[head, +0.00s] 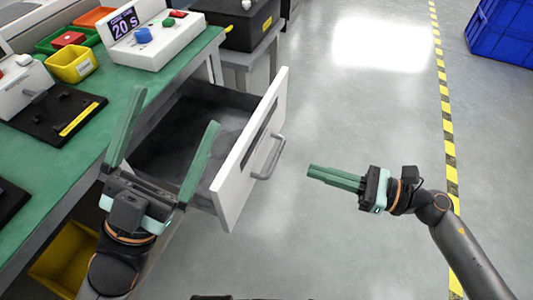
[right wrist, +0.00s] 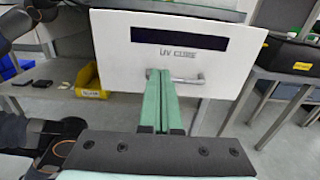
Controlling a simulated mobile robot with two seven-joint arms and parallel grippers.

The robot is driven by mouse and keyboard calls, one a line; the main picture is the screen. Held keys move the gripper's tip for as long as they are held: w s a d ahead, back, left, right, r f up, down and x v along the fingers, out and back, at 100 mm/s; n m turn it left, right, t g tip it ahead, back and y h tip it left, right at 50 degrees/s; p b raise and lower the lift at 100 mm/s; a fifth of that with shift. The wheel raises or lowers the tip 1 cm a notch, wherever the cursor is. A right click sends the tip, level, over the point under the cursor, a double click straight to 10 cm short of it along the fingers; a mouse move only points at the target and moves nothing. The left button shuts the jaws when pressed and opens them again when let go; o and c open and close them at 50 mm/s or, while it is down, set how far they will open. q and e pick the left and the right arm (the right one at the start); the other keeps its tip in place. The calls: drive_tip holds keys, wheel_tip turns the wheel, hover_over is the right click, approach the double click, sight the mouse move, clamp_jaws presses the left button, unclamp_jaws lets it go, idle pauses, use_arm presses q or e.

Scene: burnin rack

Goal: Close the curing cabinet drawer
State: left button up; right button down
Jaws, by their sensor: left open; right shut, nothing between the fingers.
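The curing cabinet drawer (head: 243,165) is pulled out from under the bench, with a white front and a dark interior. Its front carries a grey bar handle (head: 270,158). In the right wrist view the drawer front (right wrist: 215,75) reads "UV CURE" below a dark strip, and the handle (right wrist: 188,79) is partly hidden behind my fingers. My left gripper (head: 180,108) is open, its green fingers over the drawer's near side. My right gripper (head: 312,172) is shut and empty, pointing at the drawer front from the right, apart from the handle in the head view.
The green bench (head: 70,150) holds a control box (head: 150,38) reading "20 S", coloured bins (head: 73,64) and a black fixture (head: 55,112). A black case (head: 240,20) stands behind the drawer. A yellow bin (head: 65,260) sits below.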

sight(254, 152)
drive_tip(key=x, duration=1.1)
drive_tip(key=shift+w+a, duration=0.1)
drive_tip(key=shift+a, duration=0.15)
drive_tip(key=b+x, duration=0.2)
drive_tip(key=x, duration=1.6)
drive_tip(key=shift+a+f+b, duration=0.15)
drive_tip(key=shift+a+b, duration=0.15)
drive_tip(key=shift+a, duration=0.1)
drive_tip(key=shift+w+a, duration=0.25)
drive_tip(key=shift+a, duration=0.3)
use_arm(q)
drive_tip(key=f, duration=0.1)
drive_tip(key=a+f, duration=0.1)
drive_tip(key=f, duration=0.1)
drive_tip(key=shift+w+a, duration=0.15)
drive_tip(key=shift+w, duration=0.1)
use_arm(e)
drive_tip(key=shift+a+r, duration=0.1)
drive_tip(key=shift+r, duration=0.15)
